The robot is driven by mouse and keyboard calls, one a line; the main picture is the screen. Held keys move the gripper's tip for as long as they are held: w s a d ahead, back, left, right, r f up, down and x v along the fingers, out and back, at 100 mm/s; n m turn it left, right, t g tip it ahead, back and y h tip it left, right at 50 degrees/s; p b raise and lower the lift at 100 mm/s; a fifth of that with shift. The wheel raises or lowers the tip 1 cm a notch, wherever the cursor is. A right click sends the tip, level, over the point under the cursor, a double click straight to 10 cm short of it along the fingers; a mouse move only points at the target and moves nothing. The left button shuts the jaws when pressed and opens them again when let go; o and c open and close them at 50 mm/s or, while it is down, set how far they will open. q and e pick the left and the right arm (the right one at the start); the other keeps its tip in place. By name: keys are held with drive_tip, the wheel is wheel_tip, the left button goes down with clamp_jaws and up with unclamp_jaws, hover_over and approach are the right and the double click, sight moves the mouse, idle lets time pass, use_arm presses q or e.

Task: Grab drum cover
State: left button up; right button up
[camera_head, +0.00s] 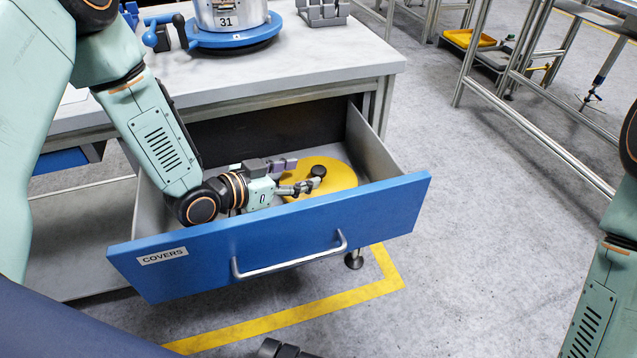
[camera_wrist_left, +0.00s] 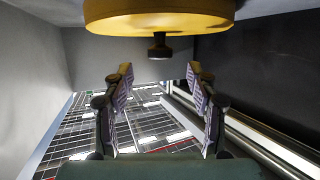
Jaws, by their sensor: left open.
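The drum cover (camera_head: 343,178) is a flat yellow disc with a black knob (camera_head: 318,171) on top. It lies in the open blue-fronted drawer marked COVERS. My left gripper (camera_head: 301,182) is inside the drawer, low over the cover, its fingers pointing right toward the knob. In the left wrist view the open fingers (camera_wrist_left: 159,82) stand apart with nothing between them. The yellow cover (camera_wrist_left: 160,14) fills the top edge there, and its knob (camera_wrist_left: 159,46) shows just beyond the fingertips, centred between them. The gripper and wrist hide the cover's left part. My right gripper is out of view.
The drawer front (camera_head: 270,235) and side walls surround my left wrist closely. A grey worktop (camera_head: 310,55) lies above the drawer's back, with a drum (camera_head: 230,14) marked 31 on a blue base. Metal frames (camera_head: 520,120) stand at right. Floor right of the drawer is clear.

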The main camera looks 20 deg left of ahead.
sight(316, 171)
use_arm(q)
drive_tip(key=b+x, duration=0.1)
drive_tip(key=x, duration=0.2)
drive_tip(key=shift+w+d+f, duration=0.2)
drive_tip(key=shift+f, duration=0.1)
drive_tip(key=shift+w+d+b, duration=0.25)
drive_tip(key=shift+w+b, duration=0.05)
drive_tip(key=shift+w, duration=0.05)
drive_tip(key=shift+c, duration=0.3)
clamp_jaws()
